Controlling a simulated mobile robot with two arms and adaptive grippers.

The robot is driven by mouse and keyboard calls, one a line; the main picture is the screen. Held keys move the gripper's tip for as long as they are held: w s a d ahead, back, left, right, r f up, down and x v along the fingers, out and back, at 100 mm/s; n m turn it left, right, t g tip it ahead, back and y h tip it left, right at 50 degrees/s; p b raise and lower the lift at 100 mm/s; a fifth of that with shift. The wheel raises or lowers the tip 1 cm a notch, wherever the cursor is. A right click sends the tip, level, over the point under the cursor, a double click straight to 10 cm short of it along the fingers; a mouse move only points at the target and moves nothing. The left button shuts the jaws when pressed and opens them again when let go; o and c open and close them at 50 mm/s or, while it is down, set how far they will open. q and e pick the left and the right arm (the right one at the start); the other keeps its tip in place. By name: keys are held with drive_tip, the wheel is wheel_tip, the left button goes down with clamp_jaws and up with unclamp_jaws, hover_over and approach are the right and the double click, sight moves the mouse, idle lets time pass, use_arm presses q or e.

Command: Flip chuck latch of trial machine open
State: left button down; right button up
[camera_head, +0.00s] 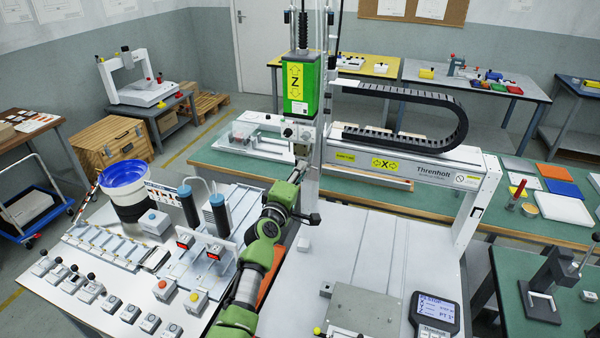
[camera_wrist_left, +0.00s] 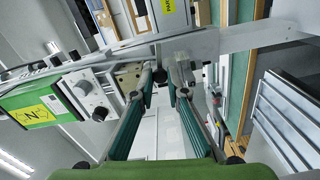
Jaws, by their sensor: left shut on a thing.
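The trial machine is a gantry with a green Z unit (camera_head: 300,88) on its beam. Below that unit sits a pale head block (camera_head: 296,132) with dark knobs. In the left wrist view, the green unit (camera_wrist_left: 28,112) lies at the left, and the pale block (camera_wrist_left: 92,92) with black knobs is beside my left finger. My left gripper (camera_head: 300,168) reaches up to just under the head block. In the wrist view, its fingers (camera_wrist_left: 160,82) are closed around a small dark-tipped lever (camera_wrist_left: 160,72), seemingly the chuck latch. The latch is too small to read in the head view. My right gripper is not in view.
The gantry's white upright (camera_head: 478,205) and cable chain (camera_head: 440,95) stand to the right. A feeder bowl (camera_head: 125,180) and two dark cylinders (camera_head: 189,207) are left of my arm. A pendant (camera_head: 434,314) lies at the front right. The white bed (camera_head: 385,245) is largely clear.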

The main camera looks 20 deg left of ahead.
use_arm(q)
drive_tip(key=shift+f+n, duration=0.1)
drive_tip(key=shift+n, duration=0.8)
drive_tip(key=c, duration=2)
unclamp_jaws()
